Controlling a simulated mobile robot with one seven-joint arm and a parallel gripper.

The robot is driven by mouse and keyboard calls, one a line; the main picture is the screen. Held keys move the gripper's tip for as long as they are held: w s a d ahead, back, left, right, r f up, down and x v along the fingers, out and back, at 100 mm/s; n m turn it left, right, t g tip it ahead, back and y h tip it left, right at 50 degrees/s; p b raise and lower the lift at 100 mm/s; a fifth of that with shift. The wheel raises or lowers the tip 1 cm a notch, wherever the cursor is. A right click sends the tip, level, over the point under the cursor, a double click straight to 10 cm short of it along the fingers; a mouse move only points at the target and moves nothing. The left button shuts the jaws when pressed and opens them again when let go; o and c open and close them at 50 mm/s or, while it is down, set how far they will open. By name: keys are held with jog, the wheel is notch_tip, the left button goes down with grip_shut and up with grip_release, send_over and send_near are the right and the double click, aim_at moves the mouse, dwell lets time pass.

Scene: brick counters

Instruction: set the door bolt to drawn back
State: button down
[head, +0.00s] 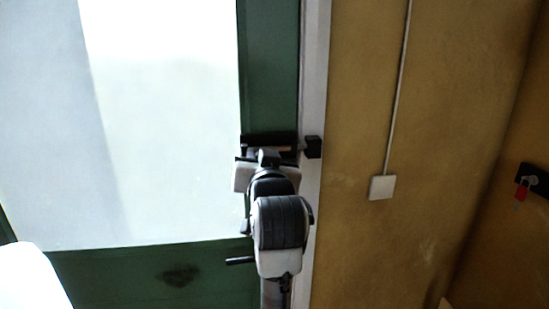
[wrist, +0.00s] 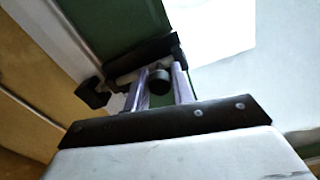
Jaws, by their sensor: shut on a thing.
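The door bolt (head: 262,139) is a dark fitting near the right edge of the green door, and it also shows in the wrist view (wrist: 146,52). Its round dark knob (wrist: 159,80) sits between my fingers. The black keeper (head: 313,147) is on the white frame to the right; in the wrist view the keeper (wrist: 92,93) is at the left. A pale rod shows near the keeper, but I cannot tell how far it enters. My gripper (head: 268,154) is at the bolt; in the wrist view my gripper (wrist: 160,84) is shut on the knob. My wrist hides part of the bolt in the head view.
The green door (head: 268,70) has a large pale glass pane (head: 165,110). Right of the white frame (head: 314,60) is an ochre wall with a white switch box (head: 381,187) and cable. A dark fitting with a red tag (head: 520,192) is at the far right.

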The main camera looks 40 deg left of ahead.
jog(key=shift+s+a, duration=0.3)
jog(key=shift+s, duration=0.1)
jog(key=c, duration=1.2)
grip_release()
jog(key=shift+a, duration=0.1)
